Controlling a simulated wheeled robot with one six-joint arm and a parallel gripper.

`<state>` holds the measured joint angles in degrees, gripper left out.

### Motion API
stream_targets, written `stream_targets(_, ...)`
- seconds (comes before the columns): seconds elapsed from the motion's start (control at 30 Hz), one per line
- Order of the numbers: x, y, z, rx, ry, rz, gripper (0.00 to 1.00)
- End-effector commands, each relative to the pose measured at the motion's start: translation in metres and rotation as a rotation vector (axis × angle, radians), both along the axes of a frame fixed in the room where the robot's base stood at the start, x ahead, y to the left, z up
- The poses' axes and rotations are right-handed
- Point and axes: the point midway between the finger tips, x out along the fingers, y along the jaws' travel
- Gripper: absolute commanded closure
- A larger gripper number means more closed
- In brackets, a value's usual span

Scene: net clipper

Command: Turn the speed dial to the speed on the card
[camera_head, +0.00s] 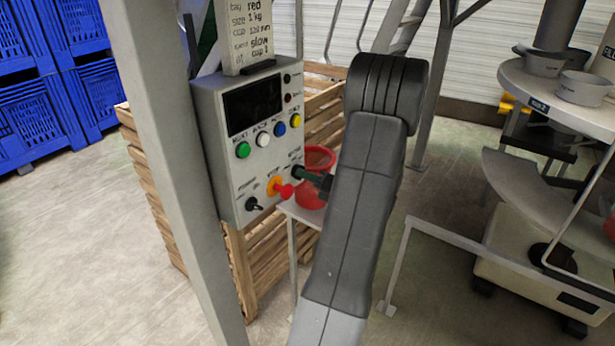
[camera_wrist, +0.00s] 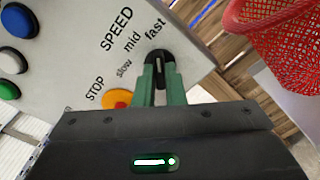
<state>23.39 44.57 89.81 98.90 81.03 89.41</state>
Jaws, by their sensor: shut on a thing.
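The white card (camera_head: 249,30) stands on top of the grey control box (camera_head: 222,165) and reads speed slow. The black speed dial (camera_head: 298,170) is on the lower right of the box face. It also shows in the wrist view (camera_wrist: 159,56), beside the printed words slow, mid and fast. My gripper (camera_head: 316,180) has its two green fingers (camera_wrist: 160,82) shut on the dial, one on each side. The fingers partly cover the dial, and I cannot tell for certain which word it points to.
A red stop button on a yellow base (camera_head: 279,188) sits close beside my fingers. A black power switch (camera_head: 253,204) and several coloured buttons are on the box face. A red net basket (camera_head: 316,160) and wooden crate (camera_head: 262,262) stand behind.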

Motion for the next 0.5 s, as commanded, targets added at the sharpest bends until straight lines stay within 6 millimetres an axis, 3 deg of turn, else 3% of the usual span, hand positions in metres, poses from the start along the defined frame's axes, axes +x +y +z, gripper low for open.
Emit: stream_targets(0.5, 0.0001, -0.0001, -0.0045, -0.177, -0.245, -0.001, 1.00)
